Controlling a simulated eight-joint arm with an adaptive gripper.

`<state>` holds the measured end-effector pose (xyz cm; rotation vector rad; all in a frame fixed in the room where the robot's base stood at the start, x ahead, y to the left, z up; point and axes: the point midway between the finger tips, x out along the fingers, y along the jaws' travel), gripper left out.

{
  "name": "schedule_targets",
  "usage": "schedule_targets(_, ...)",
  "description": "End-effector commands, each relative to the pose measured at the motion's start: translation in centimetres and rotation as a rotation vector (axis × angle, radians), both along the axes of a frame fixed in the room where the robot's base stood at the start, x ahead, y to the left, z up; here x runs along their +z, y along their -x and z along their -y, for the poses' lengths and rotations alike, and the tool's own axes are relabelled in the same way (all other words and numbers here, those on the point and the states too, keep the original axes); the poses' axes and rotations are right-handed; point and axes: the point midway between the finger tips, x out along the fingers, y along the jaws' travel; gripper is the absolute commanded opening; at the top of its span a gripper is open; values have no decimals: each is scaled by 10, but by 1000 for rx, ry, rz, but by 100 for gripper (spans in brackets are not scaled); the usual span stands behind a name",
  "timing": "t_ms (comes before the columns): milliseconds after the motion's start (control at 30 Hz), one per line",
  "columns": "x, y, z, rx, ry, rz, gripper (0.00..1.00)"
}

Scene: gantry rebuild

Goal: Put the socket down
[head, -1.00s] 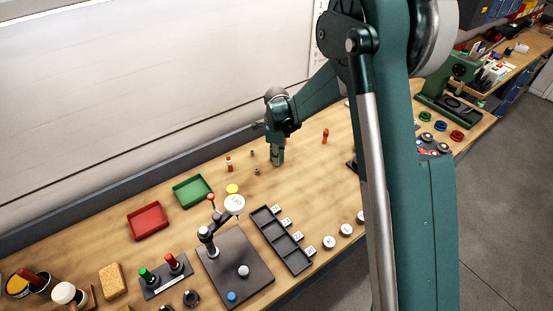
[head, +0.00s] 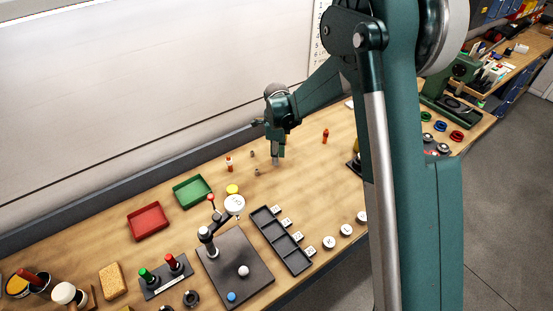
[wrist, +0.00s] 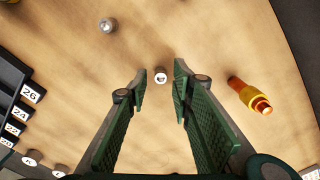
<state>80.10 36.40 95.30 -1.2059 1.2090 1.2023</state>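The silver socket (head: 275,160) stands upright on the bench just below my gripper (head: 276,149) in the head view.
Another small metal piece (wrist: 107,24) is at upper left. A dark compartment tray (head: 281,240) with number tags lies nearer the front edge. Bench around the socket is clear.

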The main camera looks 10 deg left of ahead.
Motion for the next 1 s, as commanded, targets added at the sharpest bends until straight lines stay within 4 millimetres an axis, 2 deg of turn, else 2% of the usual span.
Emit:
schedule_targets(400, 63, 0, 0, 0, 0, 0, 24)
schedule_targets(600, 89, 0, 0, 0, 0, 0, 24)
schedule_targets(800, 101, 0, 0, 0, 0, 0, 24)
schedule_targets(1000, 103, 0, 0, 0, 0, 0, 24)
